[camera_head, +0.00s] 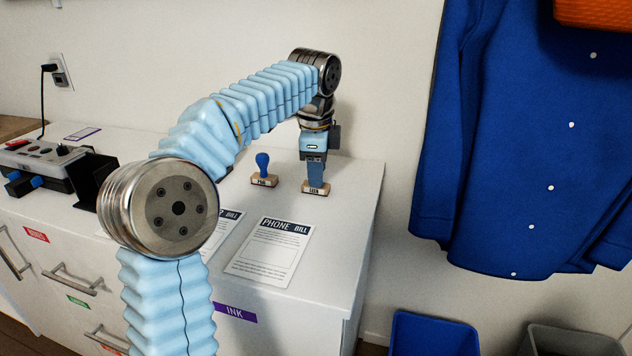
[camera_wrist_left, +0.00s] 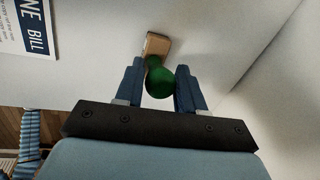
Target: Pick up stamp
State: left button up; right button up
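A stamp with a small wooden base (camera_head: 316,189) and dark lettering on its front stands upright on the white cabinet top, near its right back corner. Its round green knob (camera_wrist_left: 160,80) and wooden base (camera_wrist_left: 157,45) show in the left wrist view. My left gripper (camera_head: 316,172) points down over this stamp, with its fingers (camera_wrist_left: 160,75) on either side of the knob. I cannot tell whether they press on it. The fingers hide the knob in the head view. A second stamp with a blue handle (camera_head: 263,166) stands just to the left. My right gripper is not in view.
A phone bill sheet (camera_head: 270,252) lies in front of the stamps, with another sheet partly behind my arm. A device with buttons (camera_head: 38,160) stands at the left. A blue shirt (camera_head: 520,150) hangs at the right above a blue bin (camera_head: 433,334) and a grey bin (camera_head: 575,341).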

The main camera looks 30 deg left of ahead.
pick_arm(q)
jog(key=c, duration=0.6)
jog(key=shift+c, duration=0.2)
jog(key=shift+r, duration=0.15)
grip_shut()
jog(key=shift+r, duration=0.25)
notch_tip(320, 180, up, 3)
jog(key=shift+w+p, duration=0.1)
jog(key=shift+p, duration=0.55)
jog(key=s+d+r, duration=0.3)
jog(key=s+r, duration=0.6)
jog(key=s, duration=0.5)
jog(key=shift+r+b, duration=0.15)
jog(key=shift+b, duration=0.2)
jog(key=shift+w, duration=0.1)
